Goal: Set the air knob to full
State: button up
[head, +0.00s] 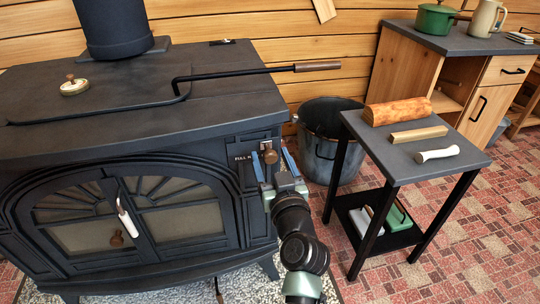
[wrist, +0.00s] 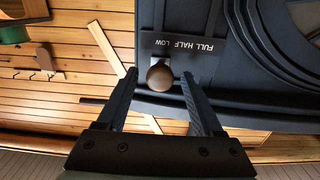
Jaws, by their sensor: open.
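The air knob (head: 270,156) is a small brown round knob on the stove's front, at its upper right corner. In the wrist view the knob (wrist: 160,76) stands below a dark label plate lettered FULL, HALF and LOW (wrist: 190,44), toward the LOW end of the lettering. The head view shows FULL to the left of the knob; my gripper and the knob hide the rest. My gripper (head: 272,164) is open, with one finger on each side of the knob. In the wrist view my gripper (wrist: 158,80) has visible gaps between fingers and knob.
The black stove (head: 130,90) fills the left, with a long wood-gripped handle (head: 318,66) on top and a white-gripped door handle (head: 126,219). A metal bucket (head: 330,145) and a side table (head: 450,172) with firewood (head: 397,110) stand to the right.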

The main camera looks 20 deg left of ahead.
jog(key=shift+x, duration=0.75)
grip_shut()
dwell(1.0)
